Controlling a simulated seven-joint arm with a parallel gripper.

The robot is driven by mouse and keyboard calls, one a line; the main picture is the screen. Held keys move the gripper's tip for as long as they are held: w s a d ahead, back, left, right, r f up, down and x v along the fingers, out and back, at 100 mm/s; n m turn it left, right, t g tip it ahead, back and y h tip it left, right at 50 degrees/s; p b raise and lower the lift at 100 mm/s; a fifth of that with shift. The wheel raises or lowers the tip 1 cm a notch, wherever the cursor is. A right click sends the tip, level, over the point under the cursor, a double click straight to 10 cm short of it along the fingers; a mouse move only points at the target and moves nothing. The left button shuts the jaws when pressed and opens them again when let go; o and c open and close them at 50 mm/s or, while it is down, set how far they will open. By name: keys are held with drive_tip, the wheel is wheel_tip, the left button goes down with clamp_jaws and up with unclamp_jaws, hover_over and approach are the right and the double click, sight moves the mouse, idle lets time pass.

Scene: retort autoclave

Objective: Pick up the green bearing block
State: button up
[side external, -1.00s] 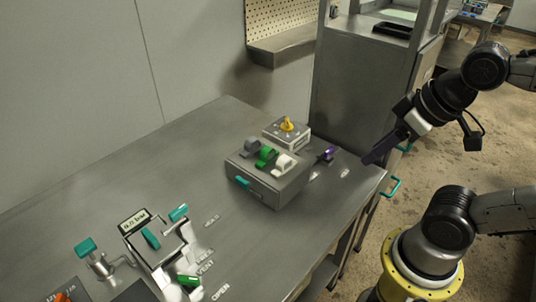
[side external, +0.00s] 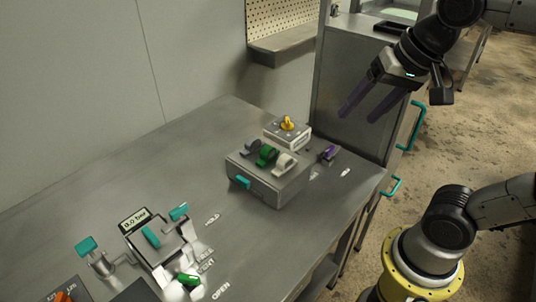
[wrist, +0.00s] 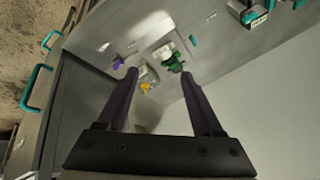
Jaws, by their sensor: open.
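The green bearing block (side external: 267,156) stands on top of a grey box (side external: 270,190), between a dark grey block (side external: 251,147) and a white one (side external: 285,163). In the wrist view the green block (wrist: 175,63) shows near the tip of the right-hand finger in the picture, beyond it. My gripper (side external: 359,117) is open and empty, with two long dark fingers apart. It hangs high, to the right of the box and clear of it. Its fingertips (wrist: 159,75) also show in the wrist view.
Behind the blocks is a small box with a yellow knob (side external: 287,123). A purple piece (side external: 328,153) lies right of the box. A teal-handled device (side external: 165,245) stands at front left. A tall metal cabinet (side external: 345,85) rises behind; the bench's middle is clear.

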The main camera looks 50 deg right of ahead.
drive_tip(key=w+r+m+g, duration=0.2)
drive_tip(key=w+m, duration=0.4)
drive_tip(key=w, duration=0.4)
drive_tip(key=m+g, duration=0.3)
hover_over(269, 146)
drive_tip(key=f, duration=1.3)
drive_tip(key=a+f, duration=0.1)
drive_tip(key=f, duration=0.6)
drive_tip(key=shift+d+f, duration=0.15)
drive_tip(key=shift+f, duration=0.85)
drive_tip(key=shift+d+f, duration=0.2)
drive_tip(key=shift+f, duration=0.8)
drive_tip(key=shift+d+f, duration=0.15)
drive_tip(key=shift+f, duration=0.85)
clamp_jaws()
